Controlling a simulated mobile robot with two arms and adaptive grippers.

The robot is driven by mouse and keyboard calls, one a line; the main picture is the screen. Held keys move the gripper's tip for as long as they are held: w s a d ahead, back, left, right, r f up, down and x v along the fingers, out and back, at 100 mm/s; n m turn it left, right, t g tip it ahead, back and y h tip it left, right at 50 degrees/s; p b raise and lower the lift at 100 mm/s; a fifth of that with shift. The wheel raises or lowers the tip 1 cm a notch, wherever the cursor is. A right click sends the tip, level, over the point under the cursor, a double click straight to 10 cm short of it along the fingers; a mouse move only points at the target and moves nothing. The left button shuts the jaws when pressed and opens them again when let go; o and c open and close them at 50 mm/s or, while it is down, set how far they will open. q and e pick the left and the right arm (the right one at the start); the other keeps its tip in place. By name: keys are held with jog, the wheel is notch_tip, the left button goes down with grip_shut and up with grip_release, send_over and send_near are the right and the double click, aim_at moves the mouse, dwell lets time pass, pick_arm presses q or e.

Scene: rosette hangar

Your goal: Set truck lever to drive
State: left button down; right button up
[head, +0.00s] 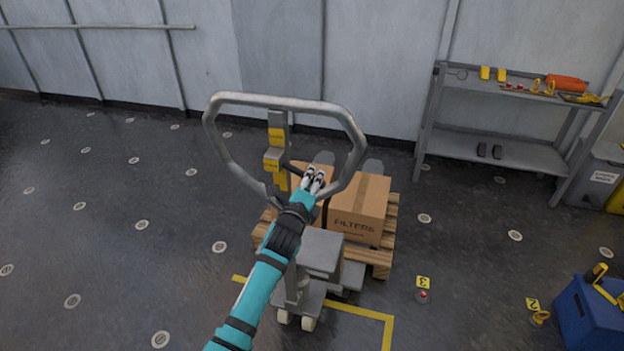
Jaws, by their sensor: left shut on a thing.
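The pallet truck's grey loop handle (287,101) stands upright in the middle of the head view. Its centre post carries stacked yellow label plates (276,136), too small to read. A short dark lever (293,168) sticks out to the right from the post beside the plates. My left gripper (314,180) is inside the lower right of the loop, shut on the lever's end. The fingers hide that end, and I cannot tell the lever's exact setting. My right gripper is not in view.
Cardboard boxes, one marked FILTERS (358,208), sit on a wooden pallet (384,262) behind the truck. A grey shelf (492,146) with tools stands at the right wall. A blue bin (592,318) is at lower right. The floor at left is clear.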

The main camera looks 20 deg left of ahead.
aim_at(314, 177)
pick_arm(q)
jog(key=r+n+p, duration=0.2)
jog(key=n, duration=0.1)
jog(key=shift+d+r, duration=0.3)
jog(key=shift+r+n+p, duration=0.35)
jog(key=shift+r+n, duration=0.05)
jog(key=shift+n, duration=0.4)
jog(key=c, duration=1.2)
grip_release()
jog(key=shift+o, duration=0.2)
jog(key=shift+s, duration=0.1)
jog(key=s, duration=1.2)
